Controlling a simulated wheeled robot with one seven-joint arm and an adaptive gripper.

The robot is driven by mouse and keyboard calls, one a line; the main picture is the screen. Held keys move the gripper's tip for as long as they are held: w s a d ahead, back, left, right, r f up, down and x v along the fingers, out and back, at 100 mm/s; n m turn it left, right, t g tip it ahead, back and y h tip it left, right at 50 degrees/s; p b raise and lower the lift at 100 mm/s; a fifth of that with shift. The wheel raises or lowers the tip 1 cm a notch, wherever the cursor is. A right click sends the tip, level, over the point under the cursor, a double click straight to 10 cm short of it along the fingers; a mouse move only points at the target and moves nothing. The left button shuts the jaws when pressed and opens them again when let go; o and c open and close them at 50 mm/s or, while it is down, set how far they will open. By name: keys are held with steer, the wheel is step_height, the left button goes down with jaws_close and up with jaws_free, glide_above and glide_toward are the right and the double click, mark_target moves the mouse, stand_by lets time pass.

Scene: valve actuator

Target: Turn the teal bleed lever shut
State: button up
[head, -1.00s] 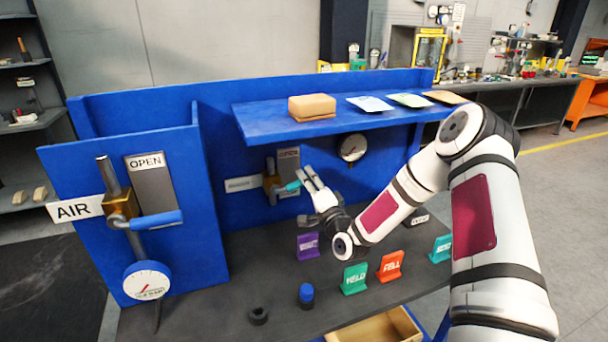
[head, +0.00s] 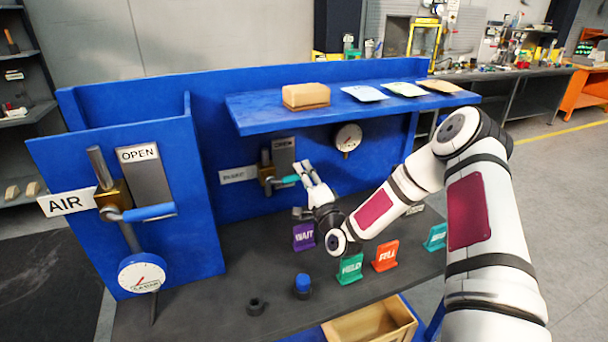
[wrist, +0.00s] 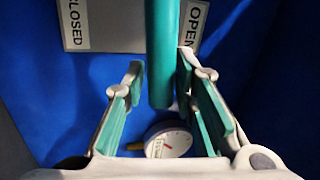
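The teal bleed lever (head: 286,180) sticks out to the right from a brass valve (head: 266,174) on the blue back panel, under the shelf. In the wrist view the lever (wrist: 162,55) comes down from the top edge, between the two fingers of my gripper (wrist: 160,70). The fingers are apart. The lever lies nearer the right finger, and I cannot tell whether they touch. A grey plate behind it reads CLOSED (wrist: 74,24) on the left and OPEN (wrist: 195,25) on the right. In the head view my gripper (head: 307,170) is at the lever's free end.
A round gauge (head: 348,137) is right of the valve, under the blue shelf (head: 260,120). Several coloured signs, such as the purple one (head: 304,237), stand on the dark bench below my gripper. A larger AIR valve with a blue handle (head: 149,212) is at the left.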

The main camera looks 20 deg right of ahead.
steer(key=shift+o, duration=0.2)
steer(key=v, duration=1.2)
